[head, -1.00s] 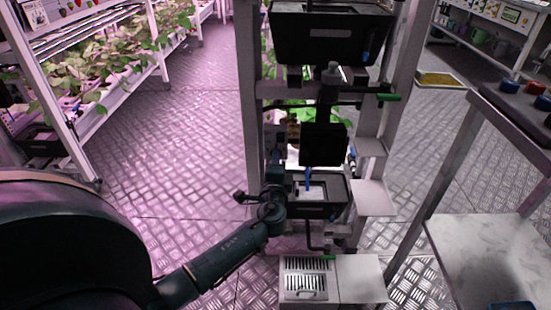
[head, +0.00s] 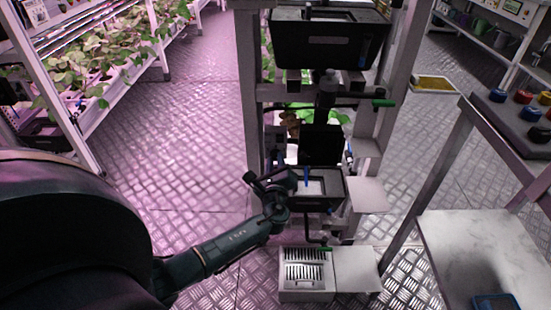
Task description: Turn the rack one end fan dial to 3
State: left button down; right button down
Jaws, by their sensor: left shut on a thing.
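The end of the rack (head: 249,125) stands upright in the middle of the head view, with black bins, pipes and a black panel (head: 320,146) on it. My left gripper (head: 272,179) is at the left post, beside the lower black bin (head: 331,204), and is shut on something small. The fan dial cannot be made out; the gripper and wrist cover the spot where the jaws meet. I cannot read any dial setting. My right gripper is not in view.
A grey box with a slotted top (head: 305,290) sits on the floor below the rack end. A bench with coloured knobs (head: 507,102) stands at right. A planted rack (head: 95,115) is at left. The floor between is clear.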

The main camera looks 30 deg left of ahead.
pick_arm(q)
jog(key=shift+m+p, duration=0.45)
jog(key=shift+m, duration=0.65)
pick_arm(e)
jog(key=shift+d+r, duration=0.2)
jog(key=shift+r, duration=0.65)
pick_arm(q)
jog(key=shift+m, duration=0.3)
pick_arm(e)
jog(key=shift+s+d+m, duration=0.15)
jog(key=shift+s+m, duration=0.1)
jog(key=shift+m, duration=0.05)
pick_arm(q)
jog(key=c, duration=1.3)
grip_release()
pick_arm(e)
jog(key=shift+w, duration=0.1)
pick_arm(q)
jog(key=shift+o, duration=0.2)
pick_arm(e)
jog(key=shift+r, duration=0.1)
